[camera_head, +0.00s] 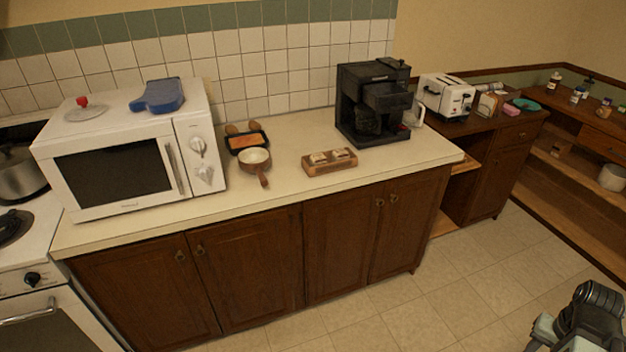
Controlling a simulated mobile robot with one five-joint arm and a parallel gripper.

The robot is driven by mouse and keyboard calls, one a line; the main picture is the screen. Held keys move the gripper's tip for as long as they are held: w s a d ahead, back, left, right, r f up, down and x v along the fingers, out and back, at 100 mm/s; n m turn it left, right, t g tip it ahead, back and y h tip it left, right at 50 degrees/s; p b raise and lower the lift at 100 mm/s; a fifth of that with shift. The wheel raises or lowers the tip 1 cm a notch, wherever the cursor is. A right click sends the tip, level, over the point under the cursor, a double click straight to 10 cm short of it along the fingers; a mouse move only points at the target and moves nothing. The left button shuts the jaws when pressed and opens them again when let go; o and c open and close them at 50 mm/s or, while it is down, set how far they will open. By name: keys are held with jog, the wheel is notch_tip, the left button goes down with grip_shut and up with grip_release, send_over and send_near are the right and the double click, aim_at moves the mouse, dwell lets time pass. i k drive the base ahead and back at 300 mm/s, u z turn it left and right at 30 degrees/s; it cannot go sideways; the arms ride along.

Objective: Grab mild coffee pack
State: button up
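No pack can be read as mild coffee at this size. A small wooden box (330,164) on the counter, left of the black coffee machine (374,100), holds two small pale items (319,158) whose labels are too small to read. They may be packs, but I cannot tell. Part of my own arm, dark and pale green, shows at the bottom right corner, far from the counter. Its fingertips do not show, so my gripper is not in view.
A white microwave (118,163) carries a blue item (158,96) and a red-knobbed lid (84,110). A small pan (256,158) and an orange-filled dish (246,142) stand beside it. A toaster (445,96) is further right. The counter front (400,160) and tiled floor (455,285) are clear.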

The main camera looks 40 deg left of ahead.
aim_at(338, 155)
jog(key=u, duration=0.05)
jog(key=k, duration=0.4)
jog(key=u, duration=2.2)
jog(key=i, duration=1.05)
jog(key=z, duration=0.05)
